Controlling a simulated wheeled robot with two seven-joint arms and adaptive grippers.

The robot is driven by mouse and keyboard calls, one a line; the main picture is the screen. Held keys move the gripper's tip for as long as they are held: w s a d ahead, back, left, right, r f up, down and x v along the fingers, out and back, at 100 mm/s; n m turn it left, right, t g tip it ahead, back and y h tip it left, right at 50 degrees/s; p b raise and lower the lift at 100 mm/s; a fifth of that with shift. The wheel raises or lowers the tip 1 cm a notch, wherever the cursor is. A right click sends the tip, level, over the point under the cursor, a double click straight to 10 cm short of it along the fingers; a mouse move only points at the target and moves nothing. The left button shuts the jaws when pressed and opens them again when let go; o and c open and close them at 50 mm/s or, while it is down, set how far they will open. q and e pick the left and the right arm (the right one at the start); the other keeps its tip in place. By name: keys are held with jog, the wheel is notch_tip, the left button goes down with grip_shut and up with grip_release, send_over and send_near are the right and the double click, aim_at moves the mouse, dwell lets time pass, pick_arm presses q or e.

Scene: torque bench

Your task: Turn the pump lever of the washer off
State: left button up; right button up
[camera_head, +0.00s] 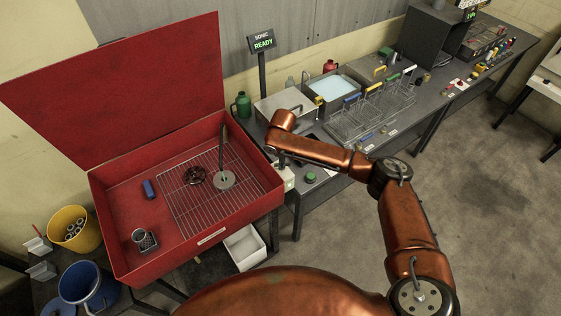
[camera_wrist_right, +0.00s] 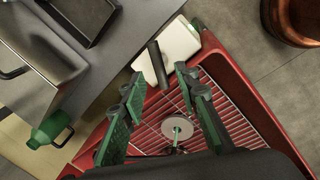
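The washer is a red open tub (camera_head: 112,222) with its lid (camera_head: 125,85) raised. A pale box (camera_head: 287,182) sits at its right outer side. In the right wrist view this box (camera_wrist_right: 180,48) shows beyond my fingers, with a dark lever (camera_wrist_right: 157,62) standing out from it. My right gripper (camera_wrist_right: 158,80) is open and empty. Its green-padded fingers point at the lever, which appears between the fingertips; I cannot tell whether they touch it. In the head view my right arm reaches over the washer's right edge and mostly hides the lever. My left gripper is not in view.
Inside the tub are a wire rack (camera_head: 185,222), a disc under a spout (camera_head: 224,180) and a blue brush (camera_head: 149,190). A green jug (camera_head: 242,105) and the bench with baskets (camera_head: 365,112) stand behind. Yellow (camera_head: 66,222) and blue (camera_head: 98,296) buckets are at left.

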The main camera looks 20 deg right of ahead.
jog(key=shift+w+f, duration=0.2)
jog(key=shift+f, duration=0.8)
jog(key=shift+w+f, duration=0.1)
jog(key=shift+f, duration=0.1)
jog(key=c, duration=0.6)
jog(key=shift+c, duration=0.9)
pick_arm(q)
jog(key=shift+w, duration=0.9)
pick_arm(e)
grip_shut()
